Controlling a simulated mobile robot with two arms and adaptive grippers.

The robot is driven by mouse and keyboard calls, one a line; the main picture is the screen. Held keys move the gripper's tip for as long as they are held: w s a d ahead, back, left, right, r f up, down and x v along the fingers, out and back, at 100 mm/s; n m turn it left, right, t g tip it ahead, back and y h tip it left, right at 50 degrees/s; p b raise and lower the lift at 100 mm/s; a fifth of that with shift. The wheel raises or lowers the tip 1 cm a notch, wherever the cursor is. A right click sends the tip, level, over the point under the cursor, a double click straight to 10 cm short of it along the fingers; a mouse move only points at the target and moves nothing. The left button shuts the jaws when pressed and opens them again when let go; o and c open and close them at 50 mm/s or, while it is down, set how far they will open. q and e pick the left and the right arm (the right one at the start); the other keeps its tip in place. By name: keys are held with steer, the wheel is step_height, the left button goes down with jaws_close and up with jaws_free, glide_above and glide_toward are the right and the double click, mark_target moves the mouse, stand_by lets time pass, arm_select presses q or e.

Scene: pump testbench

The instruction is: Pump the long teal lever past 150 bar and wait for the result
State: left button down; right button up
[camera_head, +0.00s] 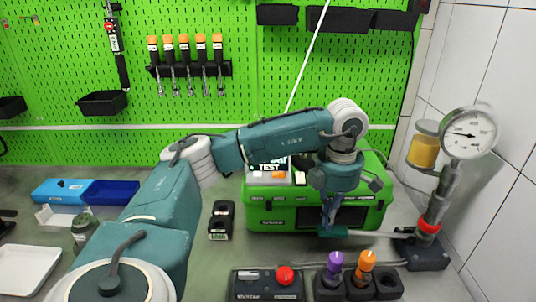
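The long teal lever (336,233) runs level, with a teal grip at its left end and a thin rod to the pump at the right. My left gripper (329,226) points down with its narrow fingers closed on the teal grip; the fingertips are partly hidden. The pump stand (431,215) has a red collar and a dark base. The round pressure gauge (469,132) on top has its needle pointing left; the numbers are too small to read. A screen reading "TEST" (272,166) is partly hidden behind my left arm. My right gripper is not in view.
A green case (281,213) stands behind the lever. In front are a box with a red button (285,275) and a black holder with purple (334,262) and orange (365,262) handled tools. A tiled wall (510,190) is close on the right.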

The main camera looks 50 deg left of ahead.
arm_select(q)
steer(key=shift+w+d+r+p, duration=0.1)
steer(key=shift+r+p, duration=0.5)
steer(key=shift+r, duration=0.4)
steer(key=shift+w+d+r+p, duration=0.1)
steer(key=shift+r+p, duration=0.5)
steer(key=shift+r, duration=0.35)
steer(key=shift+f, duration=0.15)
steer(key=shift+s+a+f+b, duration=0.1)
steer(key=shift+s+f+b, duration=0.05)
steer(key=shift+f+b, duration=0.9)
steer(key=shift+s+a+f+b, duration=0.1)
steer(key=shift+f+b, duration=0.65)
steer(key=shift+f, duration=0.45)
steer(key=shift+s+a+f+b, duration=0.1)
steer(key=shift+s+f+b, duration=0.05)
steer(key=shift+f+b, duration=0.9)
steer(key=shift+w+d+r+p, duration=0.1)
steer(key=shift+w+r+p, duration=0.05)
steer(key=shift+r+p, duration=0.9)
steer(key=shift+w+d+r+p, duration=0.1)
steer(key=shift+r+p, duration=0.65)
steer(key=shift+r, duration=0.5)
steer(key=shift+w+d+r+p, duration=0.1)
steer(key=shift+w+r+p, duration=0.05)
steer(key=shift+r+p, duration=0.9)
steer(key=shift+r, duration=0.2)
